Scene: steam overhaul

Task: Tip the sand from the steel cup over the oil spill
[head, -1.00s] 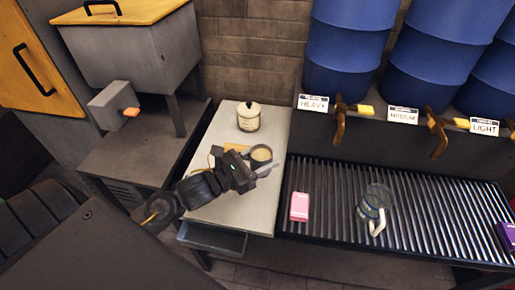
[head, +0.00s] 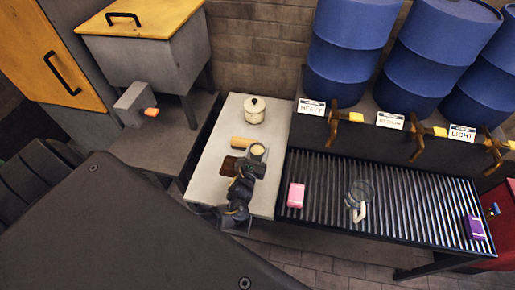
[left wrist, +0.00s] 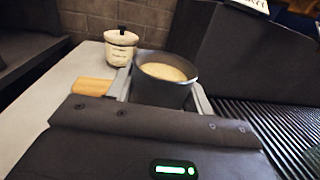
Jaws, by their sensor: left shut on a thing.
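The steel cup (left wrist: 160,92) is held upright between the fingers of my left gripper (head: 256,156), which is shut on it. Pale sand (left wrist: 165,72) shows inside the cup in the left wrist view. In the head view the cup (head: 257,150) is over the pale worktop (head: 210,168); I cannot tell if it touches the top. The oil spill (head: 229,166) is a dark brown patch on the worktop, just left of the cup and gripper, partly hidden by the gripper. My right gripper is not in view.
A cream lidded jar (head: 254,112) stands at the back of the worktop. A wooden piece (head: 241,142) lies just beyond the spill. The slatted rack (head: 325,190) to the right bears a pink box (head: 296,195), a glass jug (head: 359,196) and a purple box (head: 473,228).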

